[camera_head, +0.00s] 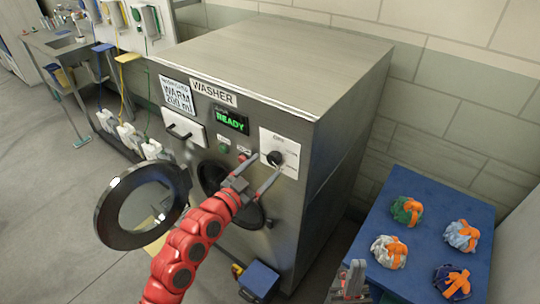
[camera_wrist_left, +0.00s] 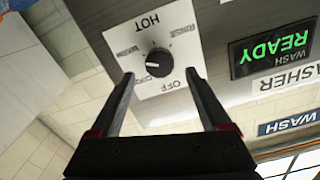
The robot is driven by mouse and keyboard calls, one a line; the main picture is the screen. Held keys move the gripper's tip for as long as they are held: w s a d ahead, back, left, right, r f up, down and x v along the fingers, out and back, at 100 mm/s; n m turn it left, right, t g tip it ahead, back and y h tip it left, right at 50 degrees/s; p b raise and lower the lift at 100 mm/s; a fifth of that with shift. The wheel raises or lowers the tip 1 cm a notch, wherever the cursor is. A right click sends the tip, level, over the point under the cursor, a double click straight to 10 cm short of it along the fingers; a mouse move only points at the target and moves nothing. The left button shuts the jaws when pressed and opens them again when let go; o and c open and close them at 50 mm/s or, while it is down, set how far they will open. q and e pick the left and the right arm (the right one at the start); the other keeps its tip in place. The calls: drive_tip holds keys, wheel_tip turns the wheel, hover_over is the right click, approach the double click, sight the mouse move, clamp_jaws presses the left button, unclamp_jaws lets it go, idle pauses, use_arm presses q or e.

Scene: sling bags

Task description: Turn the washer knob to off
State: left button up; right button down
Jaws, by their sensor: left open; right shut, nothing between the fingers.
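The washer knob (camera_head: 274,158) is a round black dial on a white panel at the upper right of the grey washer's front (camera_head: 285,200). In the left wrist view the knob (camera_wrist_left: 158,62) shows a pale pointer mark towards the picture's left; HOT is printed above and OFF below. My left gripper (camera_head: 266,165) is open, its fingertips on either side of the knob's lower part in the left wrist view (camera_wrist_left: 159,73). I cannot tell whether they touch it. My right gripper (camera_head: 353,277) is shut and empty, low near the blue table.
The washer's round door (camera_head: 142,206) stands open at the left. A green READY display (camera_head: 230,119) is left of the knob. A blue table (camera_head: 462,207) at the right carries several tied cloth bundles. A blue box (camera_head: 259,279) sits on the floor before the washer.

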sight(272, 160)
use_arm(q)
drive_tip(key=shift+p+x, duration=0.4)
drive_tip(key=shift+x, duration=1.5)
drive_tip(key=shift+c, duration=0.3)
